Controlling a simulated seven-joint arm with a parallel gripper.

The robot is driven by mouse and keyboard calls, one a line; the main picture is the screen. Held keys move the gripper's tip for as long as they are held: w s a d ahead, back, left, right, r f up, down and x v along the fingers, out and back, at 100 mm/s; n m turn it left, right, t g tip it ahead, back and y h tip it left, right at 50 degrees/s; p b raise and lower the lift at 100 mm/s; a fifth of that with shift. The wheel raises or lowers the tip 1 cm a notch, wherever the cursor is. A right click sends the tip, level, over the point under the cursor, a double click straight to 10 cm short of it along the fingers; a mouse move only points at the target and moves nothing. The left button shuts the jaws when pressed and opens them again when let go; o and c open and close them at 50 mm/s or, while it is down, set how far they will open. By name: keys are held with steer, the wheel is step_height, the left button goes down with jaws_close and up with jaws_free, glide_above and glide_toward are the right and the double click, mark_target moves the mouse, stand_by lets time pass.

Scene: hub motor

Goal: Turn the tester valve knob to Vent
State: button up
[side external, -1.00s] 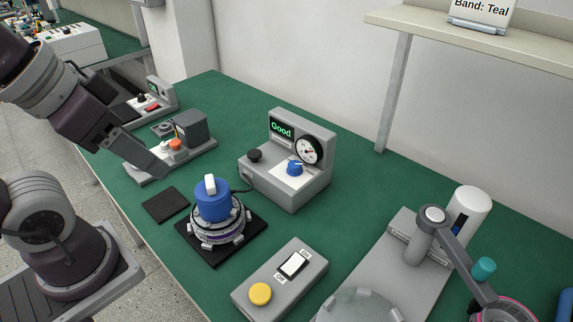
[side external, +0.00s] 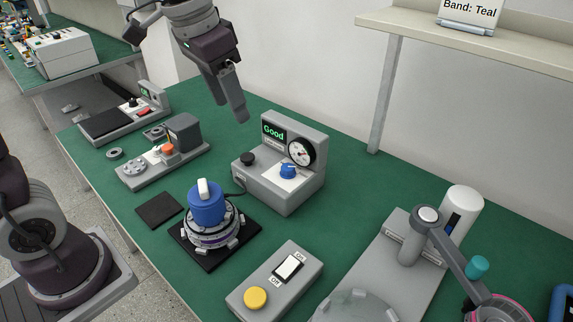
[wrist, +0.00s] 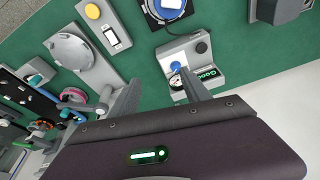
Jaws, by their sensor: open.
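The tester (side external: 278,178) is a grey box on the green bench, with a lit screen reading "Good" (side external: 274,133), a round gauge (side external: 301,152), a black knob and a blue valve knob (side external: 288,171). The blue knob (wrist: 176,67) also shows in the wrist view, beside one of my fingers. My gripper (side external: 238,113) hangs above and behind the tester's left side, apart from it. In the wrist view my gripper (wrist: 160,95) has its fingers spread with nothing between them. The valve markings are too small to read.
A blue-capped hub motor (side external: 208,207) sits on a black pad in front of the tester. A switch box (side external: 275,283) with a yellow button stands nearer. A lever press (side external: 425,240) is at right, below a shelf (side external: 470,40). Smaller fixtures (side external: 160,155) stand left.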

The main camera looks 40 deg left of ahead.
steer(key=w+f+g, duration=0.1)
steer(key=w+f, duration=0.3)
steer(key=w, duration=0.3)
steer(key=m+g, duration=0.2)
steer(key=m, duration=0.1)
glide_above(286, 167)
step_height(286, 167, down, 15)
steer(key=shift+s+r, duration=0.1)
steer(key=shift+r, duration=0.1)
step_height(286, 167, down, 8)
steer(key=shift+r, duration=0.15)
jaws_close()
